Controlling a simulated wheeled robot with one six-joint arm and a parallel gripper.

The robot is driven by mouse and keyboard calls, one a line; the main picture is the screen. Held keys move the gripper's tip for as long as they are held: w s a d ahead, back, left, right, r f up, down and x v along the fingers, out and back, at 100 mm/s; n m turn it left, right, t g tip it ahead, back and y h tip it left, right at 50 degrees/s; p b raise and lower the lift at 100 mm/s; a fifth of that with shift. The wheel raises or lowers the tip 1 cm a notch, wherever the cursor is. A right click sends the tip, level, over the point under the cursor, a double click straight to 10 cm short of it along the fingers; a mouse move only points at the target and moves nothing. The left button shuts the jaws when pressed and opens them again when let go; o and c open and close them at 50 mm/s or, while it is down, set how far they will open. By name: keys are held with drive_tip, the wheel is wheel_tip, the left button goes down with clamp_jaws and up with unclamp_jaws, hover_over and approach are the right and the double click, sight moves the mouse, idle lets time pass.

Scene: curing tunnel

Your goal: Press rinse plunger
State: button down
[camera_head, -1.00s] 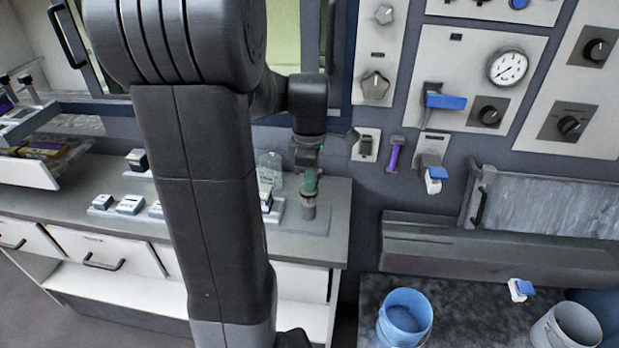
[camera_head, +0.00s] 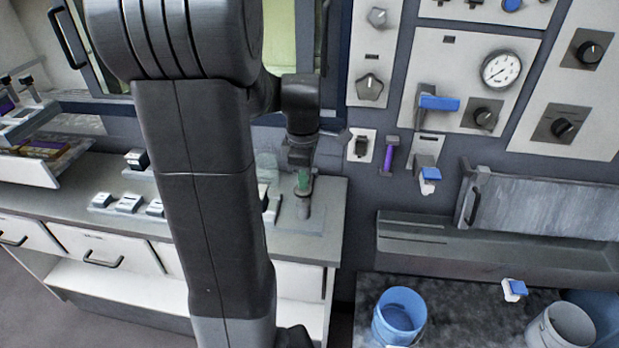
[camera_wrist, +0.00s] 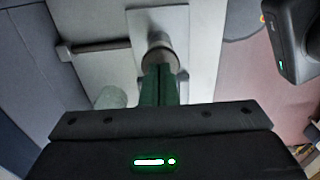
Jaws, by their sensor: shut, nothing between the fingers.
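The rinse plunger (camera_head: 303,207) is a short grey cylinder standing upright on a flat plate at the right end of the grey counter. It also shows as a round grey top (camera_wrist: 160,56) in the wrist view. My gripper (camera_head: 304,186) has green fingers, shut and empty, pointing down at the plunger's top. In the wrist view the shut fingers (camera_wrist: 160,72) overlap the plunger's near side. They look at or very near its top; I cannot tell whether they touch. My arm hides the middle of the counter.
A clear jar (camera_head: 267,166) stands left of the plunger, partly behind my arm. Small white blocks (camera_head: 128,204) sit on the counter at left. A control panel with a gauge (camera_head: 501,69) is on the right wall. A blue bucket (camera_head: 399,316) stands lower right.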

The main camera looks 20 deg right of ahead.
wheel_tip(320, 180, up, 11)
drive_tip(key=shift+b, duration=0.45)
drive_tip(key=shift+d, duration=0.1)
idle(1.6)
drive_tip(key=f, duration=0.7)
drive_tip(key=shift+d+b, duration=0.25)
drive_tip(key=shift+b, duration=0.15)
drive_tip(key=shift+s+b, duration=0.1)
drive_tip(key=shift+b, duration=0.4)
wheel_tip(320, 180, up, 9)
drive_tip(key=shift+w+a+f, duration=0.2)
drive_tip(key=shift+a, duration=0.05)
